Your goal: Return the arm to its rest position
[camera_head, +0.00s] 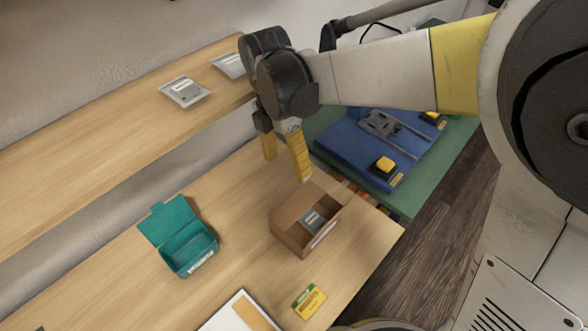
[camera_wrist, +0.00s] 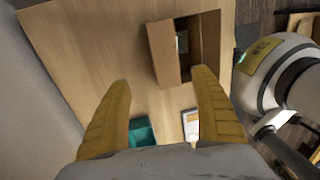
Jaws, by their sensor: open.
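My gripper (camera_head: 285,168) has yellow fingers and hangs above the wooden table (camera_head: 120,262), behind and above an open cardboard box (camera_head: 291,238). In the wrist view my gripper (camera_wrist: 163,115) has its two fingers spread wide, with nothing between them. The cardboard box (camera_wrist: 163,52) shows there just beyond the fingertips. My arm reaches in from the upper right of the head view. The base of my body shows at the right.
A teal box (camera_head: 190,250) with its lid open stands on the table. A yellow packet (camera_head: 309,301) and a white tray (camera_head: 238,314) lie in front. Silvery packets (camera_head: 185,91) lie on the shelf (camera_head: 95,125). A blue mat with a device (camera_head: 352,150) lies on the green surface (camera_head: 460,140).

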